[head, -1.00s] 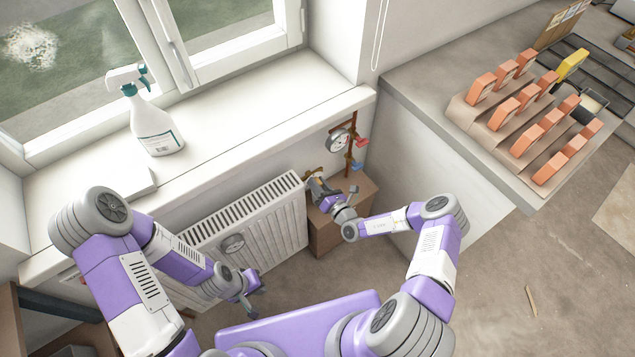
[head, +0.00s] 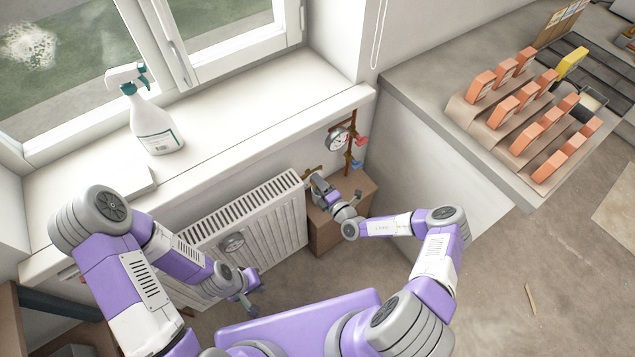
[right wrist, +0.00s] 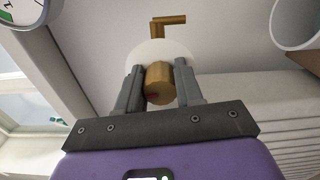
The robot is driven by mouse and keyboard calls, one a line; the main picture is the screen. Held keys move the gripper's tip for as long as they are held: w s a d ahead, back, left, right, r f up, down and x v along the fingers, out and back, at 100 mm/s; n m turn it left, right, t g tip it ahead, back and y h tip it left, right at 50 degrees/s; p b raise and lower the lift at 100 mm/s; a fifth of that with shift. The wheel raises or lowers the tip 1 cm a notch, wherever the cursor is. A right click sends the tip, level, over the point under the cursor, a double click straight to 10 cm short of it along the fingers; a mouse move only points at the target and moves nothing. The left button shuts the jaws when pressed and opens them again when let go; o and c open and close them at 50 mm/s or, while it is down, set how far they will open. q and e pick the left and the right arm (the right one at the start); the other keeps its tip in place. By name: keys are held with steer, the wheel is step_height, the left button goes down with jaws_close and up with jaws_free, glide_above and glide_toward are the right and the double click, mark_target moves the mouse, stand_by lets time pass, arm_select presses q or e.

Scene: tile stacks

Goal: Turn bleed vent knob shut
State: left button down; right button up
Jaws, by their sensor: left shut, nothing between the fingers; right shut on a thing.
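The bleed vent knob shows in the right wrist view as a brass cylinder (right wrist: 159,86) with a small red mark, in front of a round white disc (right wrist: 178,52). My right gripper (right wrist: 160,72) is shut on it, one grey finger on each side. A bent brass piece (right wrist: 168,24) stands out above the disc. In the head view my right gripper (head: 315,179) is at the top right corner of the white radiator (head: 250,222), by a brass fitting (head: 311,172); the knob is hidden there. My left gripper (head: 248,302) is shut and empty, low in front of the radiator.
A pressure gauge (head: 337,140) and copper pipe with red handles (head: 362,140) stand just right of the fitting. A brown box (head: 327,236) is beneath my right gripper. A spray bottle (head: 152,120) stands on the sill. The counter (head: 440,105) holds orange tiles.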

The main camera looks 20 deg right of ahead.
steer(key=shift+d+m, duration=0.15)
steer(key=shift+m, duration=0.45)
steer(key=o, duration=1)
steer(key=shift+o, duration=0.2)
steer(key=p+v, duration=0.1)
steer(key=v, duration=0.6)
steer(key=shift+s, duration=0.25)
